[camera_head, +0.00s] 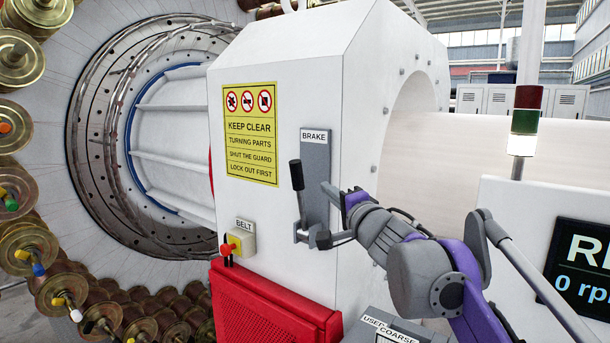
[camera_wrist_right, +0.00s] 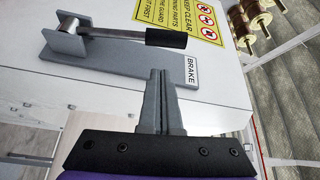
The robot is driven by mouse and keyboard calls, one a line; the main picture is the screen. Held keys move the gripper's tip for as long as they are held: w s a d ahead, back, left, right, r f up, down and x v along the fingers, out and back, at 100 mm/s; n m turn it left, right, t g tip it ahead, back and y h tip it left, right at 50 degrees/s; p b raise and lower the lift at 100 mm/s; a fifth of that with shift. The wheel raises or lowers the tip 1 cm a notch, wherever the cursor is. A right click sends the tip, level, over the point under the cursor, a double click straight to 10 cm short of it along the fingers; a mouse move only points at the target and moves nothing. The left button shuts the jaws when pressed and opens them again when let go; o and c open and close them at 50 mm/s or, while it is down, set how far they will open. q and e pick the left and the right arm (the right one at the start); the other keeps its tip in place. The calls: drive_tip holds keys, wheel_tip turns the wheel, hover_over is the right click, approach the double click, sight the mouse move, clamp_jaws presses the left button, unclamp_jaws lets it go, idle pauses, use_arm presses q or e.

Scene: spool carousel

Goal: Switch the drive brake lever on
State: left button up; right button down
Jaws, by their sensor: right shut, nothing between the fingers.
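The brake lever (camera_head: 297,176) has a black grip on a metal rod and points up, standing off its grey plate (camera_head: 316,165) on the white housing. Its pivot is at the plate's lower end, and the BRAKE label is at the top. In the right wrist view the lever (camera_wrist_right: 166,38) lies across the top, its grip towards the label, above the plate (camera_wrist_right: 130,58). My right gripper (camera_head: 325,187) is shut and empty, to the right of the lever. In the wrist view its closed fingers (camera_wrist_right: 158,75) reach the plate's edge, apart from the grip. My left gripper is not in view.
A yellow warning sign (camera_head: 250,133) is left of the lever. The BELT switch (camera_head: 235,245) with a red knob and a red guard (camera_head: 265,310) are below. A display (camera_head: 585,265) reads 0 rpm at right. Spools (camera_head: 20,130) ring the carousel at left.

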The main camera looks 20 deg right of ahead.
drive_tip(key=shift+s+r, duration=0.2)
drive_tip(key=shift+s, duration=0.05)
drive_tip(key=p, duration=0.3)
hover_over(300, 199)
drive_tip(key=d, duration=0.2)
drive_tip(key=shift+s+d+r, duration=0.15)
drive_tip(key=shift+s+r, duration=0.3)
drive_tip(key=shift+s, duration=0.05)
drive_tip(key=shift+s, duration=0.1)
